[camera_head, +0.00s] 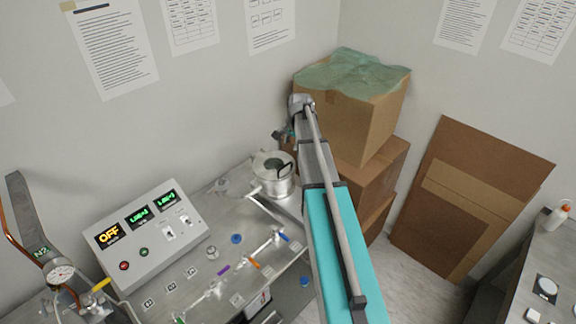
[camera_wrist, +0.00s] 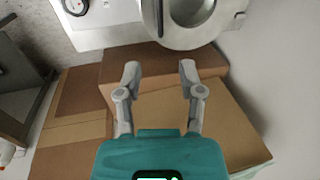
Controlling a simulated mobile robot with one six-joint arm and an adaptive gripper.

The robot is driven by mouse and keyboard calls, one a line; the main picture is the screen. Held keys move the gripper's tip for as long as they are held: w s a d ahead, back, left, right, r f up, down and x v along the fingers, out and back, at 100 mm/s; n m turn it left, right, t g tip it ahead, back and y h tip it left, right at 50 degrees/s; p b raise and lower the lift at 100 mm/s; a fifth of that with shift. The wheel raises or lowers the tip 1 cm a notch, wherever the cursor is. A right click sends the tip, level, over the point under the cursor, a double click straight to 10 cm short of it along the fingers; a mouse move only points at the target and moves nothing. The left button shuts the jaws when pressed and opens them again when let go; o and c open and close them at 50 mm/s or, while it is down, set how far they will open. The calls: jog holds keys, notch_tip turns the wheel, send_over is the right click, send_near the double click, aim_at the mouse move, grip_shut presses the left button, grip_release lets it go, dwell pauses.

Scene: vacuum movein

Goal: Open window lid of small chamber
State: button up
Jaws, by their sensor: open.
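The small chamber (camera_head: 279,187) is a round silver metal vessel at the back end of the metal bench. Its window lid (camera_head: 264,164) is on top, with a dark curved handle (camera_head: 285,168) at its right side. In the wrist view the lid's pale ring (camera_wrist: 212,32) is cut off by the top edge, and the dark handle (camera_wrist: 152,17) stands at its left. My gripper (camera_wrist: 159,70) is open and empty, its fingertips apart from the handle. In the head view my gripper (camera_head: 283,134) is small beyond the chamber, partly hidden by my arm.
Stacked cardboard boxes (camera_head: 352,122) stand behind and right of the chamber, close to my arm. Flat cardboard (camera_head: 470,200) leans on the right wall. A control panel (camera_head: 150,235) and several valves occupy the bench left of my arm.

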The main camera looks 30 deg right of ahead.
aim_at(287, 165)
jog(key=shift+w+a+f+b, duration=0.15)
jog(key=shift+w+f+b, duration=0.2)
jog(key=shift+f+b, duration=1.55)
jog(key=shift+w+a+f+b, duration=0.1)
jog(key=shift+w+f+b, duration=0.3)
jog(key=shift+f+b, duration=1.45)
jog(key=shift+w+a+f+b, duration=0.15)
jog(key=shift+w+f+b, duration=0.2)
jog(key=shift+f+b, duration=1.55)
jog(key=shift+f, duration=0.1)
grip_shut()
